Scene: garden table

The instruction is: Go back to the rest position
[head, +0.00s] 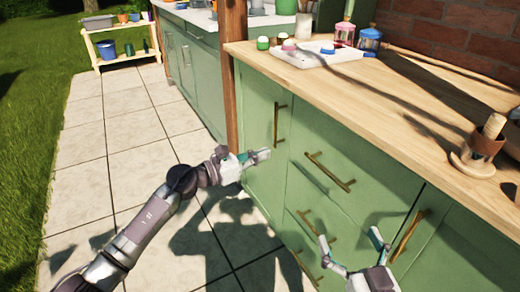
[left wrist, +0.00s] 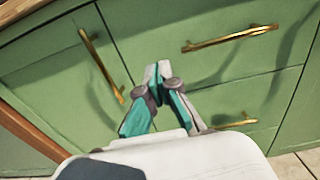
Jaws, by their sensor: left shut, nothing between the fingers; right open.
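My left gripper (head: 262,156) is shut and empty in front of the green cabinet (head: 262,180), near its left corner by the wooden post. In the left wrist view its fingers (left wrist: 158,72) meet at the tips, with green cabinet fronts and brass handles behind them. My right gripper (head: 350,240) is at the bottom of the head view. Its two fingers are spread apart with nothing between them, in front of the lower drawers. I cannot tell whether either gripper touches the cabinet.
The wooden worktop (head: 400,95) carries a white tray (head: 315,55) with small items, pink and blue jars and a wooden holder (head: 478,155). Brass handles (head: 330,171) stick out from the cabinet. A wooden post (head: 233,70) stands at its corner. Paving (head: 110,150) on the left is open.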

